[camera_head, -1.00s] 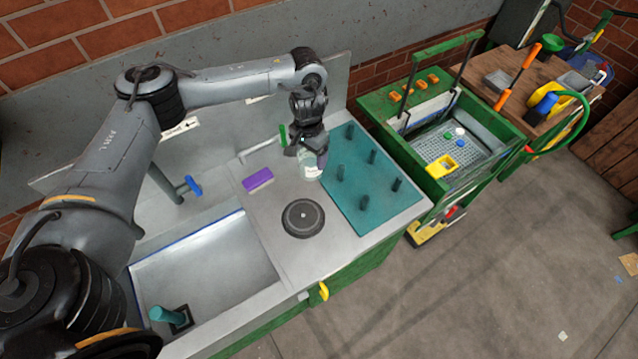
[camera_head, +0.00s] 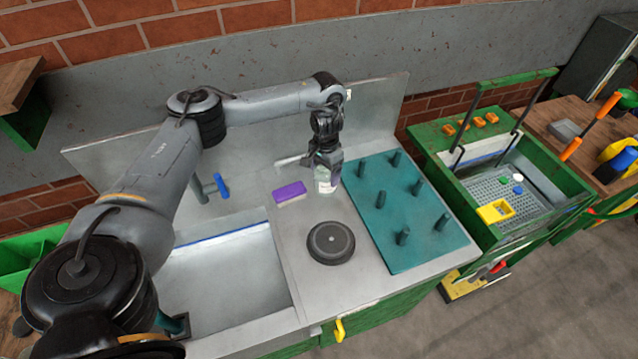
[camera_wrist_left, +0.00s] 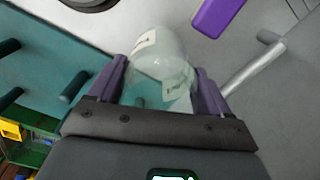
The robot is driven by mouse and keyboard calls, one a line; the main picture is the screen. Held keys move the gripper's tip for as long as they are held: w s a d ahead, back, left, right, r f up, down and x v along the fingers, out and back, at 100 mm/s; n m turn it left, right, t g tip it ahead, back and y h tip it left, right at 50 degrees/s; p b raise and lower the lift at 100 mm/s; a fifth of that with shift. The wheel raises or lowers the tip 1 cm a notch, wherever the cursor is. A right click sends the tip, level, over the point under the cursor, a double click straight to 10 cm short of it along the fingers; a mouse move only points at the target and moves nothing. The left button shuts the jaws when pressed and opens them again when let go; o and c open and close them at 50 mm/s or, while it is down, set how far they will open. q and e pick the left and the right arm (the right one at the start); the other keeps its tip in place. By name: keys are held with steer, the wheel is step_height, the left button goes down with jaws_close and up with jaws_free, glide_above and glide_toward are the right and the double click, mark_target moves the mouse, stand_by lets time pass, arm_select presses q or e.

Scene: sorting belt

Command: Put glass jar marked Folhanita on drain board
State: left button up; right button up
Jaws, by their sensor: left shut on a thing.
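My left gripper (camera_head: 326,158) points down and is shut on a clear glass jar (camera_head: 327,181) with a pale label. In the left wrist view the jar (camera_wrist_left: 160,62) sits between the purple fingers (camera_wrist_left: 163,85); its label print is too small to read. The drain board (camera_head: 388,248) is a teal panel with several upright pegs, just right of the jar. The jar is at the board's left side, over or on the grey counter; I cannot tell whether its base touches. My right gripper is not in view.
A purple block (camera_head: 289,192) lies left of the jar. A round black disc (camera_head: 331,242) sits on the counter in front. The sink basin (camera_head: 225,275) is at left, with a blue-handled tap (camera_head: 221,185) behind. A green cart (camera_head: 440,146) stands right of the board.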

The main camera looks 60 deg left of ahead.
arm_select(q)
steer(key=shift+s+a+f, duration=0.15)
steer(key=shift+a+f, duration=0.2)
steer(key=shift+a, duration=0.3)
steer(key=shift+s+a+f, duration=0.1)
steer(key=shift+a+f, duration=0.2)
steer(key=shift+a, duration=0.2)
steer(key=shift+f, duration=2.05)
steer(key=shift+f, duration=0.1)
steer(key=o, duration=1.1)
